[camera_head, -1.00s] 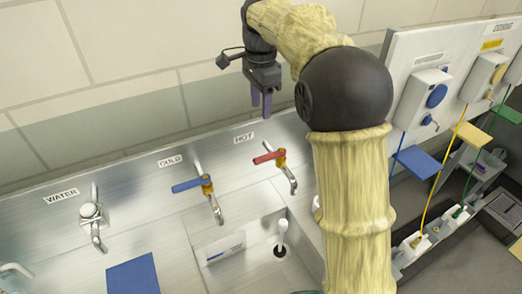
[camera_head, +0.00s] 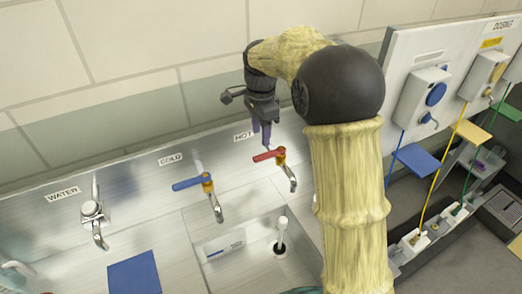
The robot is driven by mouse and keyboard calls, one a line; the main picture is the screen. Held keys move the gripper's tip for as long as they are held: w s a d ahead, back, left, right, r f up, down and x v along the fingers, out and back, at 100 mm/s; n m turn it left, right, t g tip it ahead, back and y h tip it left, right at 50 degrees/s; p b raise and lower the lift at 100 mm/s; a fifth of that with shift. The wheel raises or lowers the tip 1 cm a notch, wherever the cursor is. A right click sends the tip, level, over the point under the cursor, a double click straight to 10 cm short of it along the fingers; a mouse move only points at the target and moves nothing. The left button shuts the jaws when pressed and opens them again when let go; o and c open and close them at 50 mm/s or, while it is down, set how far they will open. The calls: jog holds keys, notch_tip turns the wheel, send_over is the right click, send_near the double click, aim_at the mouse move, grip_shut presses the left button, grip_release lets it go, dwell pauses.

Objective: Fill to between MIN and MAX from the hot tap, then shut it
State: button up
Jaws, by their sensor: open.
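The hot tap (camera_head: 287,168) has a red lever handle (camera_head: 268,155) that points left, and the HOT label behind it is partly covered by my gripper. My gripper (camera_head: 261,136) points down just above and behind the red handle. Its purple fingers look close together from this angle, and nothing is held in them. I cannot tell whether the fingertips touch the handle. Below the hot tap is a sink basin (camera_head: 222,240) with a white upright stem over a dark drain (camera_head: 280,248). I cannot make out a container with MIN and MAX marks, or any running water.
The cold tap (camera_head: 213,197) with a blue lever stands to the left, and a WATER tap (camera_head: 92,212) is farther left. A blue board (camera_head: 134,272) lies on the steel top. Dosing units (camera_head: 425,95) hang on the right panel. My arm hides the area right of the sink.

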aim_at(261, 156)
notch_tip(261, 156, down, 8)
jog(key=shift+f+p, duration=0.1)
jog(key=shift+p, duration=0.5)
jog(key=shift+c, duration=0.2)
grip_shut()
